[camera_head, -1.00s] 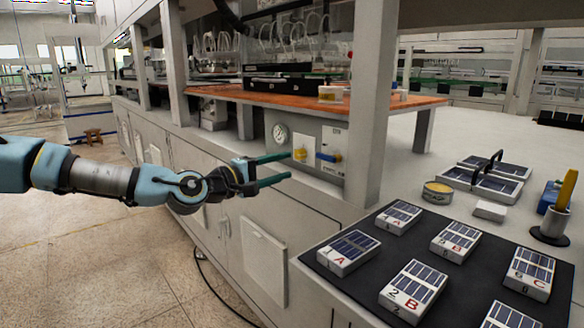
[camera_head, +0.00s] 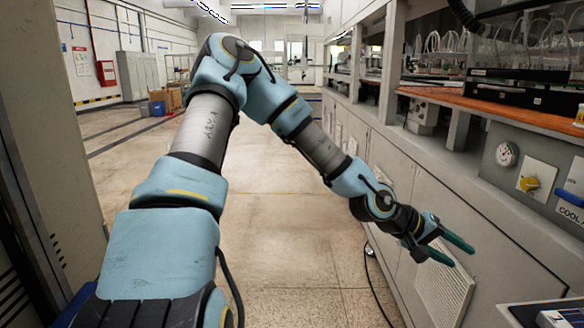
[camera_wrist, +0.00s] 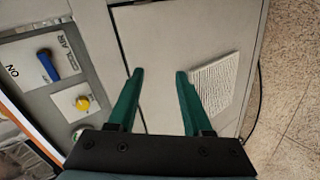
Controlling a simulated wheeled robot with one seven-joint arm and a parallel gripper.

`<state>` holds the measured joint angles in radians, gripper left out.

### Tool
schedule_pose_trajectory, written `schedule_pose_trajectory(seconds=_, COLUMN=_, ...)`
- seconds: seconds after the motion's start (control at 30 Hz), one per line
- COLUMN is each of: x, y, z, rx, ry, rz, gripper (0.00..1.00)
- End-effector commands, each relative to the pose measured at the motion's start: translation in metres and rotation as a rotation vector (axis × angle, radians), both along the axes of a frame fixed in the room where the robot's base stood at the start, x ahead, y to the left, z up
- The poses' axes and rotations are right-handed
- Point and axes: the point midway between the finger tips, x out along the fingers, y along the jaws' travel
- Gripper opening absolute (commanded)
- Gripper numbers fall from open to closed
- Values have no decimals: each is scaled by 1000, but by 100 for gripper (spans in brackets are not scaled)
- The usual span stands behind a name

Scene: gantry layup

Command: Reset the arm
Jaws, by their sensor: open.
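My gripper (camera_head: 462,255) is at the lower right of the head view, at the end of my bent blue and grey arm. Its two green fingers are apart with nothing between them. In the wrist view the open fingers (camera_wrist: 157,75) point at the grey cabinet front (camera_wrist: 185,45), with a gap I cannot judge. No object is held.
The cabinet row (camera_head: 400,170) runs along the right. A panel with a yellow knob (camera_head: 529,184) and gauge (camera_head: 507,154) is right of my gripper. A louvred vent (camera_head: 445,283) is behind it. A black cable (camera_head: 375,285) lies on the floor. The tiled aisle (camera_head: 275,200) is open.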

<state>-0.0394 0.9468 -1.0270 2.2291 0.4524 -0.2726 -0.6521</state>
Motion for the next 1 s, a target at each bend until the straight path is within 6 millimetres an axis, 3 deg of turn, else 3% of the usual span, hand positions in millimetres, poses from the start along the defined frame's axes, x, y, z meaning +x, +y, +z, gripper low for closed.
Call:
schedule_pose_trajectory(seconds=0.13, x=28, y=89, z=-37, rx=308, ry=-133, rz=-12, gripper=50)
schedule_pose_trajectory(seconds=0.27, x=52, y=175, z=-42, rx=544, ry=-200, rz=6, gripper=50)
schedule_pose_trajectory(seconds=0.43, x=68, y=287, z=-15, rx=790, ry=-222, rz=74, gripper=50)
schedule_pose_trajectory(seconds=0.6, x=58, y=377, z=29, rx=936, ry=-182, rz=170, gripper=50)
schedule_pose_trajectory(seconds=0.7, x=45, y=411, z=50, rx=968, ry=-148, rz=219, gripper=50)
schedule_pose_trajectory(seconds=0.8, x=34, y=430, z=63, rx=977, ry=-119, rz=251, gripper=50)
schedule_pose_trajectory(seconds=1.0, x=25, y=441, z=70, rx=977, ry=-98, rz=272, gripper=50)
